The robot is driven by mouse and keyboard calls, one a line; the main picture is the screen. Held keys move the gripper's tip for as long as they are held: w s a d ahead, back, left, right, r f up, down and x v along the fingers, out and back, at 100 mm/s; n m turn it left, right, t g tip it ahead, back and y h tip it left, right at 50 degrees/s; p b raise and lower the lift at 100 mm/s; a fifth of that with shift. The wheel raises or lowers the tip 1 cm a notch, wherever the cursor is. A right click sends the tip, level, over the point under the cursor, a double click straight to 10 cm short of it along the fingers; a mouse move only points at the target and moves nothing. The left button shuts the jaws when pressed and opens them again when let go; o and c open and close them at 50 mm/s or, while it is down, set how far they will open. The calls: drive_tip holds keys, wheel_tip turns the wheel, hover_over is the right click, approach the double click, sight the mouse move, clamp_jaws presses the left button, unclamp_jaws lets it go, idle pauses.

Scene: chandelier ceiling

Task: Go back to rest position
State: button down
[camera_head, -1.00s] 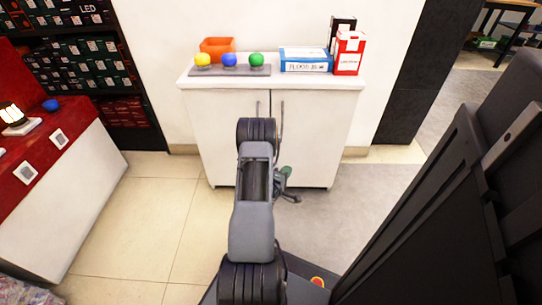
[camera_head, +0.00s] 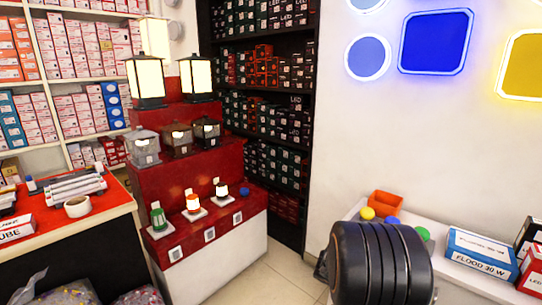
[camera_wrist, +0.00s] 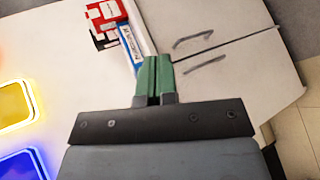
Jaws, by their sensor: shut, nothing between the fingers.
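My gripper's green fingers (camera_wrist: 154,78) are together and empty at the middle of the wrist view. In that view they overlap the white cabinet (camera_wrist: 235,90), whose two door handles show beyond them. In the head view, a dark ribbed part of my arm (camera_head: 380,265) rises at the lower right. My gripper is not visible there.
The cabinet top (camera_head: 462,282) holds an orange box (camera_head: 384,203), yellow (camera_head: 367,213) and green (camera_head: 422,234) balls, and a blue-white FLOOD box (camera_head: 480,254). A red stepped lantern display (camera_head: 160,185) stands left. Tiled floor (camera_head: 275,275) shows between them.

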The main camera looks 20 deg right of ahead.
drive_tip(key=w+a+r+n+t+y+p, duration=0.2)
drive_tip(key=a+r+t+y+p, duration=0.3)
drive_tip(key=a+r, duration=0.7)
drive_tip(key=w+a+r+n+t+y+p, duration=0.3)
drive_tip(key=a+r+p, duration=0.7)
drive_tip(key=a, duration=0.9)
wheel_tip(320, 180, up, 3)
drive_tip(key=t+y, duration=0.2)
drive_tip(key=shift+f+t+y, duration=0.2)
drive_tip(key=shift+t+y, duration=0.2)
drive_tip(key=shift+w+d, duration=0.1)
